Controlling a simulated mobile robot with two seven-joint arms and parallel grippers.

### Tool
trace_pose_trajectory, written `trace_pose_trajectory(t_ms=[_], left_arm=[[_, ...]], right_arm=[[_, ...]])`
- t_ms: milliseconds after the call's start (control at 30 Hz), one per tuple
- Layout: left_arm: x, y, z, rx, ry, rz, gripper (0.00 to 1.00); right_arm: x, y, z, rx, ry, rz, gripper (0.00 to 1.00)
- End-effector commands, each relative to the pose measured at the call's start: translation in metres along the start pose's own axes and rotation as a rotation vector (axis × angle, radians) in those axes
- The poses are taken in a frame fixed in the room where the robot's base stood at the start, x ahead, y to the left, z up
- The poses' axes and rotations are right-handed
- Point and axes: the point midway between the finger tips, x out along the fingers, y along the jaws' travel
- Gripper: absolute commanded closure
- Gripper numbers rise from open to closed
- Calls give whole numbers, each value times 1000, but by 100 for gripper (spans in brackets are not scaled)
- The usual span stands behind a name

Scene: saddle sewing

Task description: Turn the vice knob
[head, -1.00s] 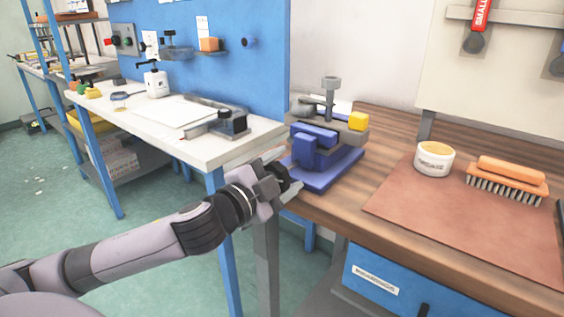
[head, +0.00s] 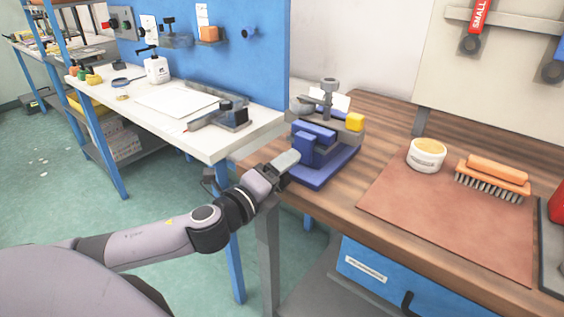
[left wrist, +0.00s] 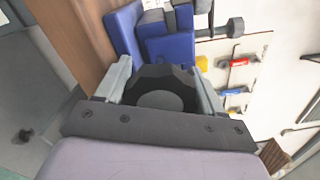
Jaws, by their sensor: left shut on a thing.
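The blue and grey vice (head: 325,168) stands on the near left corner of the wooden bench. Its blue jaws also show at the top of the left wrist view (left wrist: 168,48). The vice knob (left wrist: 158,97) is a dark, round, ridged piece. It sits between the two grey fingers of my left gripper (left wrist: 165,88), which is shut on it. In the head view my left gripper (head: 284,164) reaches the vice's front left side and hides the knob. My right gripper is not in view.
A brown mat (head: 440,220) on the wooden bench (head: 335,205) holds a white tub (head: 427,155) and an orange brush (head: 492,178). A white table (head: 190,130) stands close behind on the left. A blue drawer (head: 375,270) is below the bench.

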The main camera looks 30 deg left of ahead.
Motion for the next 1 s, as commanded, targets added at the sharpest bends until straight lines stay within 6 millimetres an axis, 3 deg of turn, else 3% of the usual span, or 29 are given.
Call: trace_pose_trajectory(t_ms=[600,1000], left_arm=[[0,-3,0,548,2,-2,63],[0,-1,0,728,2,-3,63]], right_arm=[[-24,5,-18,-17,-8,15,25],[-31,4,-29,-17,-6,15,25]])
